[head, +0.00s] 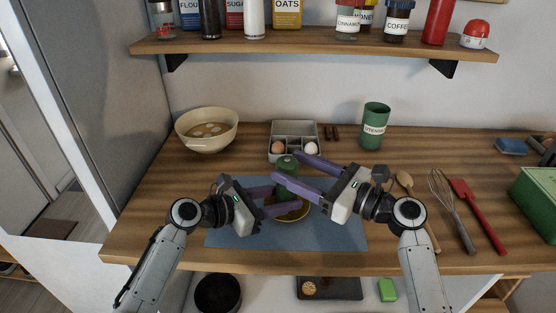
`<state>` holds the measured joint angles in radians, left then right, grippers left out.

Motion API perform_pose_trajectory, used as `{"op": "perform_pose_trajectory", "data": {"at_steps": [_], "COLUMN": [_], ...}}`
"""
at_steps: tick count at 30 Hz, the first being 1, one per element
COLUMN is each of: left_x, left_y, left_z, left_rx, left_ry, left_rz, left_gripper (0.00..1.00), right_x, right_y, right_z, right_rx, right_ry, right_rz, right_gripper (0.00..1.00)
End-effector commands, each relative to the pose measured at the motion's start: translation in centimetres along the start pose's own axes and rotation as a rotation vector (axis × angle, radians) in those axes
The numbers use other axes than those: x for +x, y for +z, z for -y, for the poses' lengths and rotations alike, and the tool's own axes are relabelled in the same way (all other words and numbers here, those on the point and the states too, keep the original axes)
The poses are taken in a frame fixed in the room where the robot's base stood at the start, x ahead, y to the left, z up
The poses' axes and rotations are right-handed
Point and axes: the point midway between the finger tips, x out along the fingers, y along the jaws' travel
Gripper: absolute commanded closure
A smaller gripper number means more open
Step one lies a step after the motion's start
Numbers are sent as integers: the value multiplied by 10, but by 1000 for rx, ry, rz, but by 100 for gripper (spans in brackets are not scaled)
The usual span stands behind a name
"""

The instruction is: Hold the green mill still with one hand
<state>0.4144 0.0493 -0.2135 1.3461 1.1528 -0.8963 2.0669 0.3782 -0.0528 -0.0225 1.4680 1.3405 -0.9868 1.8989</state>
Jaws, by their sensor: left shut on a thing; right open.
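The green mill (287,162) stands upright in the middle of the table, over or in a yellowish dish (292,217) on the blue-grey mat (340,236). My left gripper (284,198) is shut on the lower part of the mill, coming in from the left. My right gripper (287,168) is open, its two purple fingers on either side of the mill's upper part. I cannot tell whether they touch it. The fingers hide much of the mill's body and part of the dish.
An egg box (293,130) sits just behind the mill. A bowl (206,130) stands at back left and a green utensil pot (375,126) at back right. A wooden spoon (405,180), whisk (446,195) and red spatula (478,212) lie right. A shelf (310,43) hangs above.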

Motion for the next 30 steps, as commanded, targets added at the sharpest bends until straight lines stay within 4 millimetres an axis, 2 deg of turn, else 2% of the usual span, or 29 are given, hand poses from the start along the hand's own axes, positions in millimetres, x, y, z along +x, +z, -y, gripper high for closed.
{"op": "perform_pose_trajectory", "data": {"at_steps": [3,10,30], "left_x": [0,0,0], "left_y": [1,1,1], "left_z": [0,0,0], "left_rx": [0,0,0], "left_ry": [0,0,0], "left_rz": [2,2,1], "left_gripper": [81,81,81], "right_x": [-26,-53,-55], "right_y": [-1,0,-1], "right_z": [0,0,3], "right_rx": [-1,0,-26], "right_ry": [-2,-1,-9], "right_rz": [-2,1,-14], "right_gripper": [44,44,44]}}
